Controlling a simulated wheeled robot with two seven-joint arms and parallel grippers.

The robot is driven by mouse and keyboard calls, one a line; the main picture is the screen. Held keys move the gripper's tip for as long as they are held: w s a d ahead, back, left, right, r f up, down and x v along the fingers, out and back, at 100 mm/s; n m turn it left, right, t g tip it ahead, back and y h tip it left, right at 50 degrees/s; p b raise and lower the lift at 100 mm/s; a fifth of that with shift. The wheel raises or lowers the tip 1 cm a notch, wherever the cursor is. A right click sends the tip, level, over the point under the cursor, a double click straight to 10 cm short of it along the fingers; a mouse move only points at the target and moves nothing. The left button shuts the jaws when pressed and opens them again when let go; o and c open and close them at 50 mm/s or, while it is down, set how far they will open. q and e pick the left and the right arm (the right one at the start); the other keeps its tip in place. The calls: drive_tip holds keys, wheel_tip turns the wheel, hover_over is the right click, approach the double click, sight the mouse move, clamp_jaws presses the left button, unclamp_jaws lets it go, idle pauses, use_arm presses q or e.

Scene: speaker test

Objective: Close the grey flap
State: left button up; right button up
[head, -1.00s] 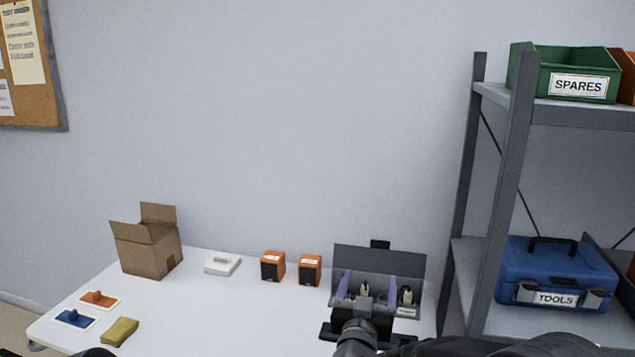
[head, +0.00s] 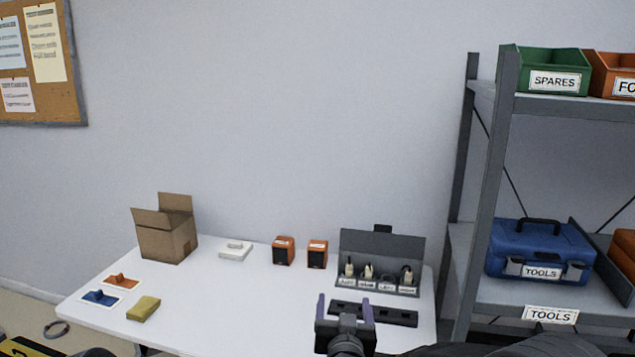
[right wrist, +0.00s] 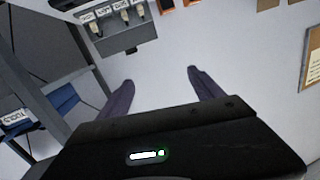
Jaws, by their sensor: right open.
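The grey flap (head: 382,245) stands raised, leaning back, at the rear of a grey holder on the white table in the head view. A small dark tab shows on its top edge. In front of it are several pale plugs in labelled slots (head: 375,283). In the right wrist view, the flap (right wrist: 125,38) is upper left, seen upside down. My right gripper (head: 345,306) is open and empty, in front of the holder and slightly left; its purple fingers also show in the right wrist view (right wrist: 160,80). They look apart from the flap. My left gripper is not in view.
A dark strip (head: 374,313) lies before the holder. Two orange speakers (head: 283,251) stand to its left, then a white block (head: 235,250) and an open carton (head: 167,238). A grey shelf rack (head: 480,200) with a blue toolbox (head: 540,250) stands right. Mid-table is clear.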

drive_tip(key=s+a+f+n+g+y, duration=0.15)
drive_tip(key=s+f+g, duration=0.35)
drive_tip(key=f, duration=0.7)
drive_tip(key=s+a+f+n+g+y, duration=0.1)
drive_tip(key=s+a+f+g+y, duration=0.15)
drive_tip(key=s+f, duration=0.7)
drive_tip(key=s+d+f+m+g, duration=0.1)
drive_tip(key=s+f+g, duration=0.3)
drive_tip(key=s+f, duration=0.5)
drive_tip(key=s+d+f+m+g+y, duration=0.1)
drive_tip(key=s+d+f+g, duration=0.3)
drive_tip(key=s+f, duration=0.6)
drive_tip(key=s+g, duration=0.1)
drive_tip(key=s, duration=0.3)
drive_tip(key=shift+s+d+m+b, duration=0.2)
drive_tip(key=shift+d+m+b, duration=0.1)
drive_tip(key=shift+d+m, duration=0.05)
drive_tip(key=shift+f, duration=0.1)
